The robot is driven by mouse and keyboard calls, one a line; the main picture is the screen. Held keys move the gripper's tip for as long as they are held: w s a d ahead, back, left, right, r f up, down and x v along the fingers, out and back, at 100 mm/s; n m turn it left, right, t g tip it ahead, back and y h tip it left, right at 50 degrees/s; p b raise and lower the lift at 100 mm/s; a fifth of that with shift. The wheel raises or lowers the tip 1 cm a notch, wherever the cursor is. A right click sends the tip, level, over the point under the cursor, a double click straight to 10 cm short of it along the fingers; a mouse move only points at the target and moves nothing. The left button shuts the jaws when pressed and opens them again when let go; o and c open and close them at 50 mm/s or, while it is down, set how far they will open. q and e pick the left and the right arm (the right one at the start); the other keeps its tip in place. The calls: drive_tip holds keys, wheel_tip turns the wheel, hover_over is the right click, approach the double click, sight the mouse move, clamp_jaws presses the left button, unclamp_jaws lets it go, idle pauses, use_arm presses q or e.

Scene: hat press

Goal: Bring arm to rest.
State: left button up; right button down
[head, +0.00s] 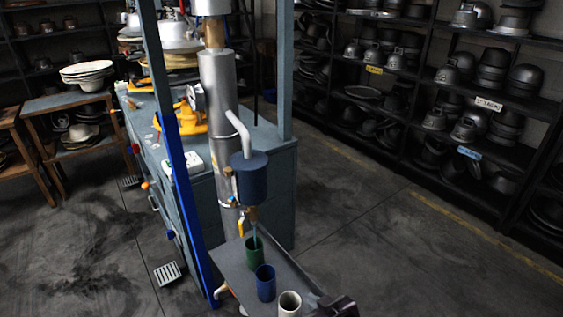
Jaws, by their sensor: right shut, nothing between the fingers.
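My right gripper (334,305) shows as a small dark shape at the bottom edge, cut off by the frame. It is shut with nothing between its fingers. It is close to the near end of a grey tray (285,268), just right of a white cup (289,304); I cannot tell whether it touches either. A blue cup (265,283) and a green cup (254,252) stand further back on the tray. My left gripper is not in view.
The blue-grey press cabinet (262,190) stands behind the tray, with a silver column (216,110) and a blue cylinder (249,178) above the cups. Dark shelves (400,70) of hat moulds line the right. A wooden table (62,103) stands left. Floor (400,260) is clear at right.

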drive_tip(key=s+d+r+m+g+h, duration=0.1)
drive_tip(key=s+d+m+g+h, duration=0.2)
drive_tip(key=s+d, duration=0.4)
drive_tip(key=s+d+r+m+g+h, duration=0.15)
drive_tip(key=s+d+g, duration=0.3)
drive_tip(key=s, duration=0.55)
wheel_tip(320, 180, down, 27)
drive_tip(key=n, duration=0.1)
drive_tip(key=s+d+f+g, duration=0.1)
drive_tip(key=s+d+f, duration=0.1)
drive_tip(key=s+f, duration=0.8)
drive_tip(key=s+d+f+g, duration=0.1)
drive_tip(key=s+d+f, duration=0.1)
drive_tip(key=s+f, duration=0.8)
drive_tip(key=shift+s+d+h, duration=0.15)
drive_tip(key=shift+s+h, duration=0.3)
drive_tip(key=shift+s, duration=0.15)
